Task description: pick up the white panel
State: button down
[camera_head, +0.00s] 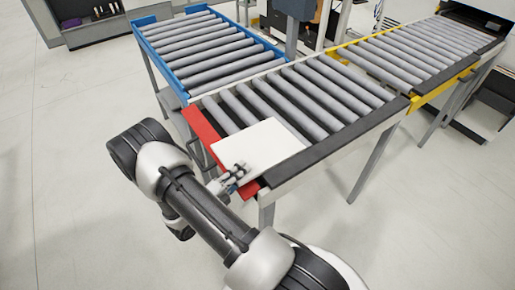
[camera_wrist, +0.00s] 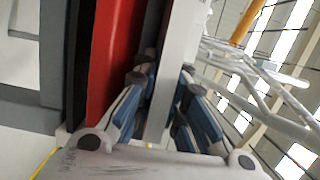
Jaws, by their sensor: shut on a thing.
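The white panel (camera_head: 262,143) is a flat, pale rectangle at the near end of the roller conveyor, over the rollers and close to the red end plate (camera_head: 203,137). My gripper (camera_head: 235,176) is at the panel's near edge. In the wrist view the panel (camera_wrist: 179,60) shows edge-on as a pale strip between the two fingers of my gripper (camera_wrist: 161,85), which are closed on it. The red end plate (camera_wrist: 113,55) is just left of the fingers there. Whether the panel touches the rollers cannot be told.
The grey-roller conveyor (camera_head: 310,92) stretches to the right behind the panel. A blue-framed conveyor (camera_head: 205,50) stands at the back left and a yellow-framed one (camera_head: 420,52) at the back right. The floor (camera_head: 70,150) at left is clear.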

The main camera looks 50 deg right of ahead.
notch_tip(320, 180, up, 20)
jog(key=p, duration=0.6)
jog(key=a+r+p, duration=1)
jog(key=a+p, duration=0.2)
jog(key=shift+s, duration=0.15)
jog(key=shift+r, duration=0.1)
